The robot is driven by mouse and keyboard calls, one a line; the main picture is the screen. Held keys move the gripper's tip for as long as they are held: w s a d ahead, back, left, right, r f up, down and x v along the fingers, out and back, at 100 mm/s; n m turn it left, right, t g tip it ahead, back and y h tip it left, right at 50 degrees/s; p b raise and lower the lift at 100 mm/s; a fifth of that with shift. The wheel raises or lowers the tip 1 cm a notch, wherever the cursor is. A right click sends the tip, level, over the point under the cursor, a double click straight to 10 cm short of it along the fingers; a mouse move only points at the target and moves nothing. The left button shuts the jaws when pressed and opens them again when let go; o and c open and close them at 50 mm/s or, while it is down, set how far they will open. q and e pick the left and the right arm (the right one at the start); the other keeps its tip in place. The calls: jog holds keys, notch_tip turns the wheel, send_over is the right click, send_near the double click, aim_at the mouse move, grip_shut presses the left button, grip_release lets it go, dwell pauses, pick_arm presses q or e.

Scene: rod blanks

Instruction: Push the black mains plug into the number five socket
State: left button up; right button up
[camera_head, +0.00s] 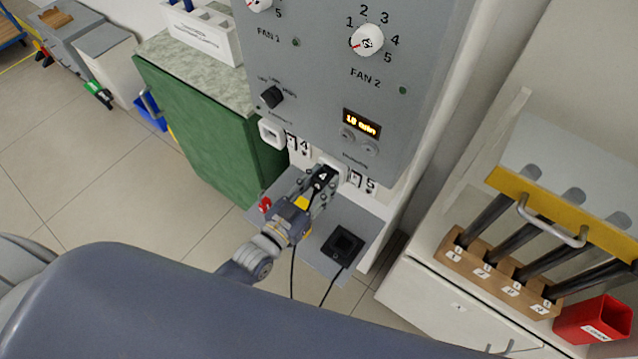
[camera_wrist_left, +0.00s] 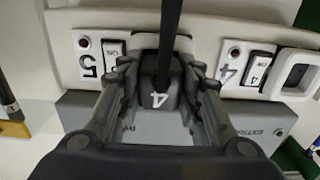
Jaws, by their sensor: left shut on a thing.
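My left gripper (camera_head: 321,182) is shut on the black mains plug (camera_head: 324,177), which bears a white 4 and trails a black cable. In the left wrist view, the plug (camera_wrist_left: 160,93) sits between the fingers (camera_wrist_left: 160,85), in front of the number five socket. A white edge of that socket (camera_head: 334,166) shows beside its switch and the 5 label (camera_head: 370,184). The plug hides most of the socket face, so I cannot tell whether its pins are in. The number four socket (camera_head: 271,132) is empty. My right gripper is not in view.
A grey shelf (camera_head: 318,257) lies below the sockets, holding a black square block (camera_head: 343,245) with a cable. A green cabinet (camera_head: 210,130) stands at left. At right are a rod rack (camera_head: 505,279) and a red bin (camera_head: 592,322).

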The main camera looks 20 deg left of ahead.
pick_arm(q)
jog(key=shift+w+r, duration=0.1)
jog(key=shift+w, duration=0.1)
jog(key=o, duration=1.2)
jog(key=shift+w+d, duration=0.1)
jog(key=shift+o, duration=0.2)
jog(key=v, duration=1.2)
